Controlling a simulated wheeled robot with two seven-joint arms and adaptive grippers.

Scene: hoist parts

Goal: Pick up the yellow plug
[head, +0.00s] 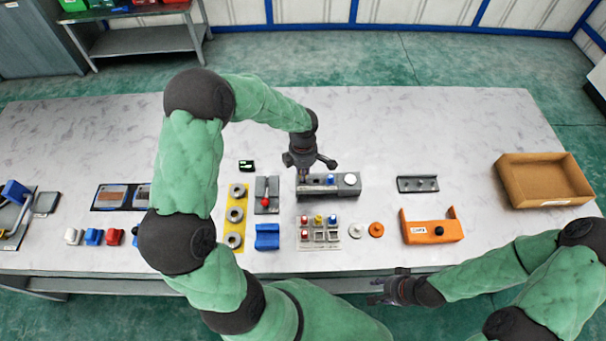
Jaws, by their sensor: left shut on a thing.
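A small yellow plug (318,219) stands in the back row of a light sorting tray (319,238), between a red plug (304,220) and a blue plug (332,219). My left gripper (304,174) is behind the tray, over the left end of a grey block (318,188), apart from the yellow plug. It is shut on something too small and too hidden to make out. The block also bears a blue plug (331,180) and a white round knob (350,179). My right gripper (376,291) is low by the table's front edge; its jaws are unclear.
Orange and white discs (376,230) lie right of the tray, then an orange bracket (432,231). A blue block (267,237) and a yellow strip (245,205) with grey rings lie left. A cardboard box (545,180) stands far right. The table's back is mostly clear.

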